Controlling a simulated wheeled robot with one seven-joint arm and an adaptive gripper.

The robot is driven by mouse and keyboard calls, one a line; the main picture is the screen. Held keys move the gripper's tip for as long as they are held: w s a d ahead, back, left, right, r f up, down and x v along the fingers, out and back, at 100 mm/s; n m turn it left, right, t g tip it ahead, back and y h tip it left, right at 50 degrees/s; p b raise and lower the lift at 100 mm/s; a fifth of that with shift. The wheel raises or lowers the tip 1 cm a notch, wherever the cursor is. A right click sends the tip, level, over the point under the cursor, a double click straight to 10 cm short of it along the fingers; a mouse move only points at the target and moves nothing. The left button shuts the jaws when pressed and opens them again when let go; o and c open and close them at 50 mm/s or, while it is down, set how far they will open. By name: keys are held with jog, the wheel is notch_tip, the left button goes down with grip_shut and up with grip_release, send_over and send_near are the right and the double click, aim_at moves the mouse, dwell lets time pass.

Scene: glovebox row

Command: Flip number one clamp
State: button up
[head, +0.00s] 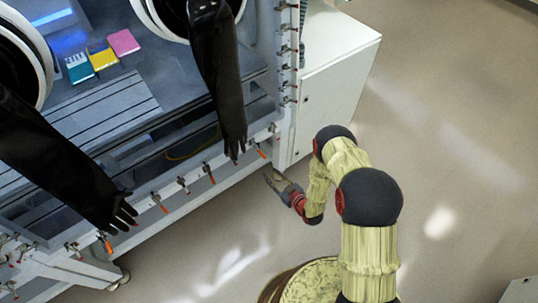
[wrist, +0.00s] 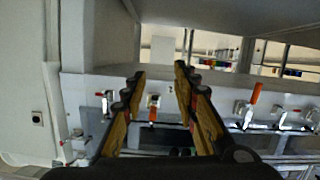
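Several small toggle clamps line the lower front edge of the glovebox window, some with orange handles. One orange-handled clamp (head: 262,153) is at the right end of that row. My gripper (head: 275,181) is just below and right of it, near the box's corner, apart from it. In the wrist view, my gripper (wrist: 160,72) is open and empty. A clamp (wrist: 153,104) with its orange tip hanging down shows between the fingers, farther off. Another clamp (wrist: 108,103) is to the left. A clamp with its orange handle raised (wrist: 252,102) is to the right. No number label is readable.
Black gloves (head: 222,80) hang from the glovebox's ports, one close above the clamp row. More clamps run up the vertical edge (head: 286,85). A white cabinet (head: 335,85) stands to the right. The floor in front is mostly clear.

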aim_at(259, 151)
notch_tip(259, 151, up, 7)
jog(key=w+t+y, duration=0.2)
jog(key=b+x, duration=0.2)
jog(key=x, duration=0.5)
jog(key=shift+a+r, duration=0.1)
jog(key=shift+a, duration=0.2)
jog(key=shift+c, duration=1.2)
grip_shut()
